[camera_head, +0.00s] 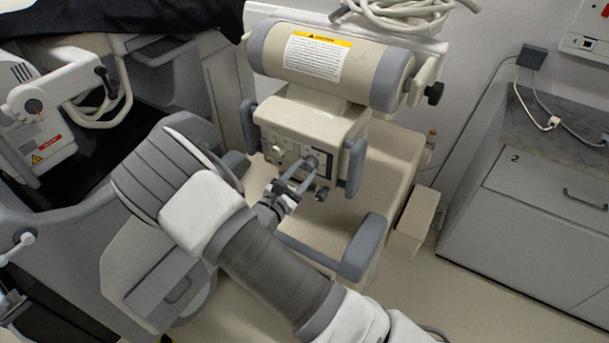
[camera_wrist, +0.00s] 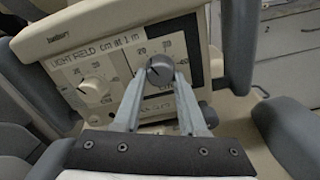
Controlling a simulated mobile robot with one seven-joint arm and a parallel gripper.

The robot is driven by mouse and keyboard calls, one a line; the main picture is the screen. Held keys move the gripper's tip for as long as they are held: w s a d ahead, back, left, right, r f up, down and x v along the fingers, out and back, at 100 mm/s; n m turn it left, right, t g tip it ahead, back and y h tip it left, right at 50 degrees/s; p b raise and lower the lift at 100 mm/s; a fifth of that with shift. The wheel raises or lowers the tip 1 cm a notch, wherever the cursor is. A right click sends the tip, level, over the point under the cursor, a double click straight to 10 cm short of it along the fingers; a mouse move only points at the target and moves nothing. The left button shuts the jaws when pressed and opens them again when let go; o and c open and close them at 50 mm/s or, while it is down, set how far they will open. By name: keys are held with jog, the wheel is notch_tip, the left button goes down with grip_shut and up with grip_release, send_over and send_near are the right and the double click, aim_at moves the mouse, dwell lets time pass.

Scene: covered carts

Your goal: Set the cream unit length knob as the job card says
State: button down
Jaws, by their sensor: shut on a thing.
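The cream unit (camera_head: 310,120) stands in the middle of the head view, with a control panel on its front. In the wrist view the panel (camera_wrist: 120,62) reads "LIGHT FIELD cm at 1 m". It bears a pale knob (camera_wrist: 93,90) on the left and a dark round knob (camera_wrist: 159,70) on the right, each with a numbered scale. My gripper (camera_wrist: 160,82) is shut on the dark knob, one finger on each side; it also shows in the head view (camera_head: 303,168). I cannot read which knob is for length, nor the dark knob's exact setting. I see no readable job card.
A grey and cream cylinder (camera_head: 330,68) with a yellow-topped caution label sits above the panel. Grey handles flank the panel, the right one (camera_head: 356,167) close to my gripper. A grey pad (camera_head: 362,247) lies below right. A drawer cabinet (camera_head: 530,200) stands at right.

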jog(key=m+b, duration=0.2)
jog(key=m, duration=0.1)
jog(key=m+b, duration=0.1)
jog(key=shift+a+f+m+b, duration=0.1)
jog(key=shift+f+m+b, duration=0.15)
jog(key=shift+m+b, duration=0.15)
jog(key=m+b, duration=0.4)
jog(key=b, duration=0.1)
jog(key=shift+m, duration=0.3)
jog(key=m+b, duration=0.5)
jog(key=b, duration=0.3)
jog(key=m+b, duration=0.1)
jog(key=b, duration=0.1)
jog(key=m+b, duration=0.1)
jog(key=b, duration=0.1)
jog(key=shift+r, duration=0.3)
jog(key=shift+r+m, duration=0.1)
jog(key=shift+m, duration=0.2)
jog(key=shift+c, duration=2.3)
grip_release()
jog(key=shift+a, duration=0.1)
